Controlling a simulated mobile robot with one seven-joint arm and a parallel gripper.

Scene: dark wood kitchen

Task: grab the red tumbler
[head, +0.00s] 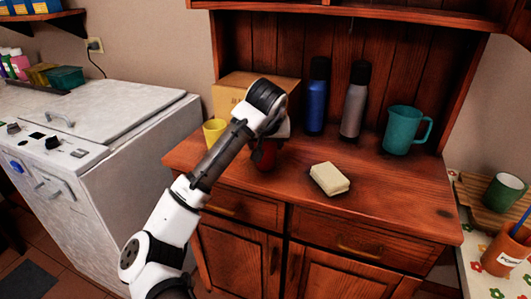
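The red tumbler (266,158) stands on the wooden cabinet top (385,200), left of the middle. It is dark red, and its upper part is hidden behind my arm's end. My gripper (263,141) is at the tumbler, overlapping it in the picture. The wrist covers most of the gripper, so I cannot see whether the fingers are apart, touching the tumbler or shut on it.
A yellow cup (213,131) and a cardboard box (232,92) stand close behind and left. A cream block (329,179) lies to the right. A blue bottle (317,100), a grey bottle (354,105) and a teal pitcher (398,132) stand at the back.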

